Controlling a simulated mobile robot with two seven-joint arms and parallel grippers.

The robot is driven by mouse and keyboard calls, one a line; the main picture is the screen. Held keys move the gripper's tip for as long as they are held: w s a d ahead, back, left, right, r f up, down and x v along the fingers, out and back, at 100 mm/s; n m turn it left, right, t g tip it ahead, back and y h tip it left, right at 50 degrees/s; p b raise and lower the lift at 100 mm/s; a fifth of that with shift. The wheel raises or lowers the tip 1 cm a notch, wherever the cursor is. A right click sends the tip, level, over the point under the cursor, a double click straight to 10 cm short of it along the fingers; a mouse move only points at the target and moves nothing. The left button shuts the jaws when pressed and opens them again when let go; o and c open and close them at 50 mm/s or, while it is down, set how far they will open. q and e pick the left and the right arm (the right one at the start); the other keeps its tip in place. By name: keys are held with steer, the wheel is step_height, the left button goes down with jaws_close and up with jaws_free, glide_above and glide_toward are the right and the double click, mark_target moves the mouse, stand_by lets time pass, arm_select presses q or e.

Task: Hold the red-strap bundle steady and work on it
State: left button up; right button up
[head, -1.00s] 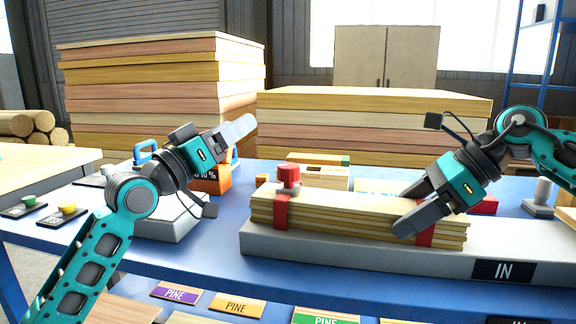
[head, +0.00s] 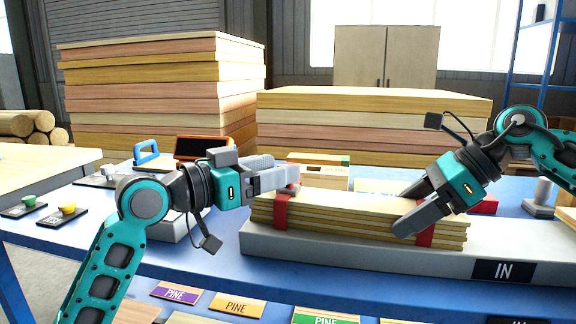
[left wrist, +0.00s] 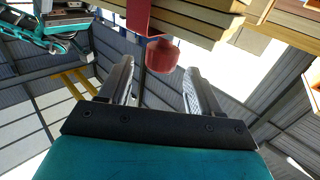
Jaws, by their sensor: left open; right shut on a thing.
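The red-strap bundle (head: 350,221) is a stack of thin light wood sheets lying on a long grey tray (head: 420,262) marked IN. Red straps cross it near its left end (head: 281,213) and its right end (head: 425,238). My right gripper (head: 411,212) is shut on the bundle at the right strap. My left gripper (head: 292,180) is open at the bundle's left end, in front of the red knob on the left strap and hiding most of it. In the left wrist view the red knob (left wrist: 162,55) lies between and just beyond the open fingertips, beside the sheets' edges (left wrist: 195,20).
Tall board stacks (head: 160,90) and (head: 370,125) stand behind the blue table (head: 130,245). An orange-framed device (head: 204,147) and a wooden block (head: 318,177) sit behind my left gripper. Green and yellow buttons (head: 67,209) are at the left.

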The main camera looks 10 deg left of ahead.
arm_select(q)
steer(key=shift+x, duration=1.8)
steer(key=c, duration=0.9)
steer(key=shift+c, duration=0.2)
